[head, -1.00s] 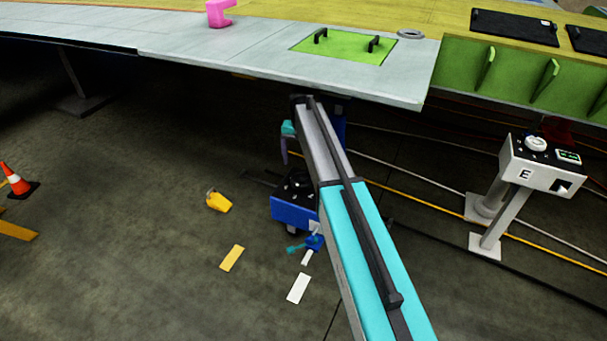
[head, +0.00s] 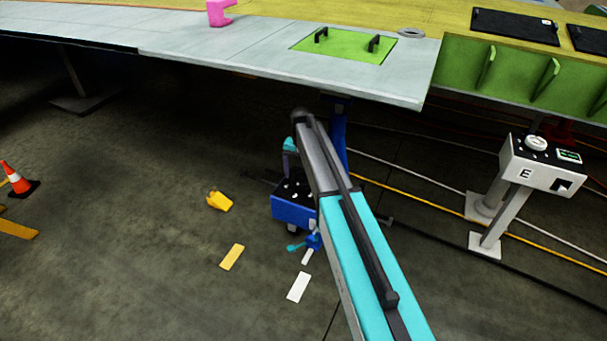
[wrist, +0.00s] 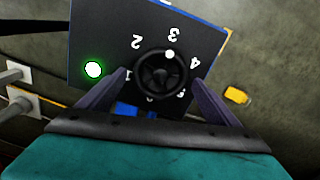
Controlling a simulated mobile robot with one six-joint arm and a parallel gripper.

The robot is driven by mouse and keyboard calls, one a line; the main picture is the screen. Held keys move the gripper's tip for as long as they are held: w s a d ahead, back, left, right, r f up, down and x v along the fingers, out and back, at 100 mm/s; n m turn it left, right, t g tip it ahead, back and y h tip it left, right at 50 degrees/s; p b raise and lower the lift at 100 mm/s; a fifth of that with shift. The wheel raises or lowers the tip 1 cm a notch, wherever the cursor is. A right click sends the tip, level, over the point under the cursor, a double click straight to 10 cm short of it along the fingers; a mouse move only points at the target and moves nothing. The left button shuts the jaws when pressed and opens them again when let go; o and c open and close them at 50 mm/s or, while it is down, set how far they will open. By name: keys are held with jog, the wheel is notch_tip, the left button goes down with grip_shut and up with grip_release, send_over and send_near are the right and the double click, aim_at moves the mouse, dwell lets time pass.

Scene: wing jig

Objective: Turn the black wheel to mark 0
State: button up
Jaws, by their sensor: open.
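The black wheel (wrist: 161,76) sits on a dark panel (wrist: 120,30) in the wrist view. A white dot on its rim points up, close to mark 3. Marks 1, 2, 3 and 4 show around it; a mark at the lower right is partly covered, and I cannot make out mark 0. My gripper (wrist: 159,77) is open, with one dark finger on each side of the wheel. I cannot tell whether the fingers touch it. In the head view the panel tops a blue box (head: 293,210) beside my arm; the wheel is not clear there.
A green lamp (wrist: 93,69) glows on the panel left of the wheel. The grey wing panel (head: 220,50) overhangs the work area. A white pedestal box marked E (head: 540,165) stands right. A yellow object (head: 219,201) lies on the floor, and cables cross it.

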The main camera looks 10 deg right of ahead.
jog(key=c, duration=1.1)
jog(key=shift+o, duration=0.2)
